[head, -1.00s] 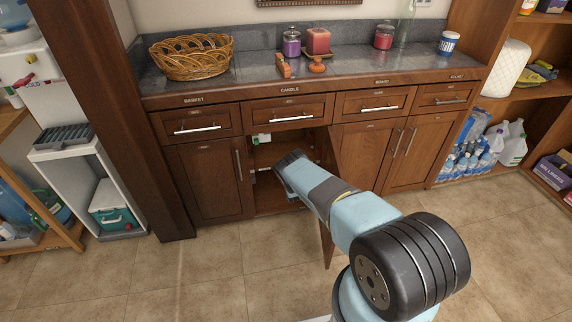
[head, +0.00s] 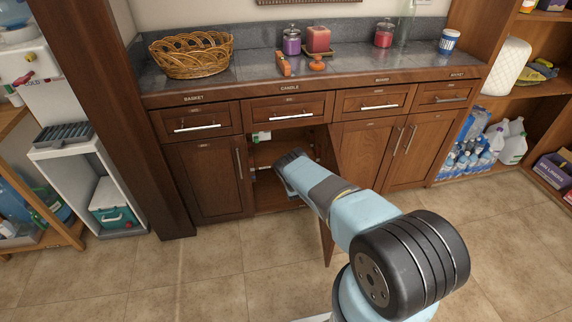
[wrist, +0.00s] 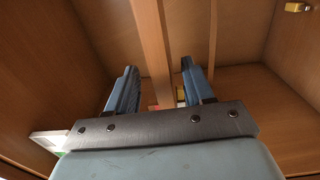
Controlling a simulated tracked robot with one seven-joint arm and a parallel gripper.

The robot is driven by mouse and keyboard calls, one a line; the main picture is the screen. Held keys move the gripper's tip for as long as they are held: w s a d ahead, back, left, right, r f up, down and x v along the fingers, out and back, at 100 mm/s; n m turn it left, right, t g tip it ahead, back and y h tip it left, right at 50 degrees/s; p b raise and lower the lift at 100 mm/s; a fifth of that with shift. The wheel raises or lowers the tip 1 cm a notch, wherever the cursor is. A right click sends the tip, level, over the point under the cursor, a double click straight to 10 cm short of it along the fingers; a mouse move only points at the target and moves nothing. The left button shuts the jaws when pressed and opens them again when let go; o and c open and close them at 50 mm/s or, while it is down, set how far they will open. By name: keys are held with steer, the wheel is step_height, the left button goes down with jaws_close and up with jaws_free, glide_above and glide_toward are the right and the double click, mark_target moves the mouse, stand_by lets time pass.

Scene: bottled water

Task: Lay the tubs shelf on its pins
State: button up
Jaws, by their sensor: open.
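The open cupboard (head: 265,198) under the candle drawer has its door (head: 329,190) swung out to the right. My gripper (head: 284,163) reaches into its opening, and the arm hides much of the inside. In the wrist view my gripper (wrist: 157,85) has its two blue fingers apart, with bare space between them. A lighter wooden strip (wrist: 152,40) runs away from the camera beyond the fingers; I cannot tell whether it belongs to the tubs shelf. A small brass fitting (wrist: 298,7) sits at the upper right, perhaps a pin.
A white and green item (wrist: 50,142) is left of my gripper inside the cupboard. The counter above holds a wicker basket (head: 191,56), candles and jars. Closed cupboards flank the opening. The floor (head: 200,280) in front is clear on the left.

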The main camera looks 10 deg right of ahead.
steer(key=shift+s+f, duration=0.1)
steer(key=shift+s, duration=0.05)
steer(key=s, duration=1.3)
steer(key=shift+s, duration=0.25)
steer(key=shift+f, duration=0.1)
